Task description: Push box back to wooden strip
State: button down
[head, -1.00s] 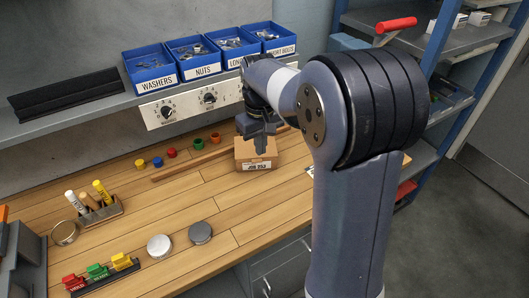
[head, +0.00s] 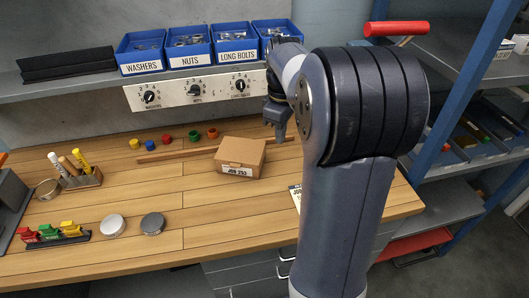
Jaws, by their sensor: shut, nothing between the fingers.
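The box (head: 241,153) is a closed brown carton with a "JOB 253" label on its front face. It sits upright on the wooden bench in the head view, looking slightly turned. The wooden strip (head: 175,155) is a long thin bar lying across the bench behind the box, showing on both sides of it. The box hides the middle of the strip, so I cannot tell whether they touch. My gripper (head: 279,135) is shut and empty, pointing down just right of the box's back corner, apart from it. My arm hides the bench further right.
Several coloured rings and caps (head: 166,139) lie behind the strip at left. A dial panel (head: 196,90) and shelf with blue bins (head: 141,53) stand behind. A pen holder (head: 82,178) and round tins (head: 152,223) are at left. The bench in front of the box is clear.

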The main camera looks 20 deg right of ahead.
aim_at(256, 152)
notch_tip(256, 152, down, 10)
jog(key=shift+s+f, duration=0.1)
jog(key=shift+f, duration=0.05)
jog(key=shift+w+a+r+p, duration=0.25)
jog(key=shift+w+a+p, duration=0.4)
jog(key=shift+w+a, duration=0.65)
jog(key=shift+w, duration=0.35)
jog(key=shift+a, duration=0.1)
jog(key=w+a, duration=0.1)
jog(key=w+a+p, duration=0.1)
jog(key=shift+w, duration=0.35)
jog(key=shift+s, duration=0.1)
